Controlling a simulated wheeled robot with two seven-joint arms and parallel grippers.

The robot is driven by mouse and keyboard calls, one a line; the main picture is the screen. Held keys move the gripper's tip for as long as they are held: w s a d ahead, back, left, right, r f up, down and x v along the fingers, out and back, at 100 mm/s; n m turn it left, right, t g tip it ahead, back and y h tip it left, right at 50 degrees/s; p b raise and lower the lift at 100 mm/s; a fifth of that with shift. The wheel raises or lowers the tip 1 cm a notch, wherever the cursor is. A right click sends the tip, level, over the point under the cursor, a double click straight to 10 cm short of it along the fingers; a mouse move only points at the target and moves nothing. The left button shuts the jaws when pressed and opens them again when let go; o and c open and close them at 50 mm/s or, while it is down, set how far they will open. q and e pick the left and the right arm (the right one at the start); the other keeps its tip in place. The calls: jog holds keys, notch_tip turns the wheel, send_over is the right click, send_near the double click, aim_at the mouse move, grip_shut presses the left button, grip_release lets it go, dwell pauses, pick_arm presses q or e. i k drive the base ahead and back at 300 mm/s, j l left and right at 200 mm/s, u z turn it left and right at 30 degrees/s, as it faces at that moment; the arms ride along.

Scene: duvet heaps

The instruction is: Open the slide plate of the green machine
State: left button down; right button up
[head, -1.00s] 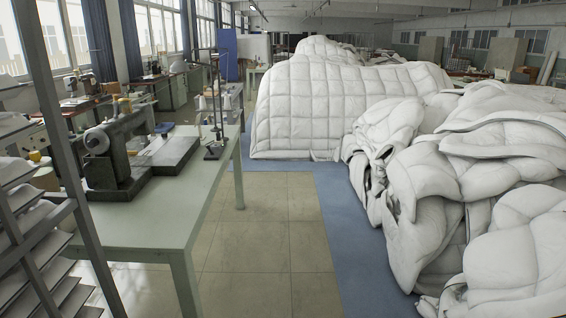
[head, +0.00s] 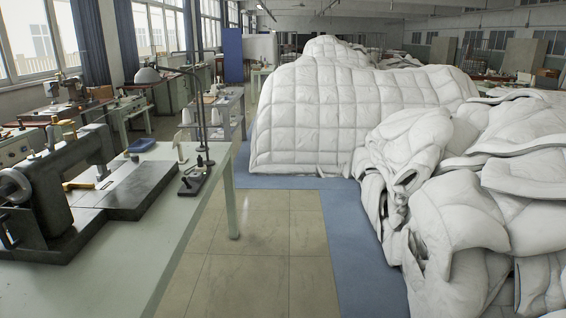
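A dark sewing machine (head: 62,180) stands on a pale green table (head: 165,235) at the left. It looks dark grey, and I cannot tell whether it is the green machine. Its flat dark bed (head: 140,190) reaches to the right. A small yellow piece (head: 82,186) lies by its arm. I cannot make out a slide plate. Paler machines stand on benches behind, one at the left edge (head: 18,147), too small to read clearly. Neither of my grippers shows in the head view.
White quilted duvet heaps fill the right side (head: 470,215) and the middle back (head: 340,110). A tiled aisle (head: 265,235) and a blue floor strip (head: 355,240) lie clear between table and heaps. A thin dark stand (head: 198,175) rises at the table's far end.

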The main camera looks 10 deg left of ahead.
aim_at(123, 172)
jog(key=i, duration=1.45)
jog(key=i+l+u, duration=0.1)
jog(key=i+u, duration=0.3)
jog(key=i, duration=0.15)
jog(key=i+l+u, duration=0.4)
jog(key=i, duration=0.15)
jog(key=i+l+u, duration=0.8)
jog(key=i+l, duration=0.1)
jog(key=l, duration=0.05)
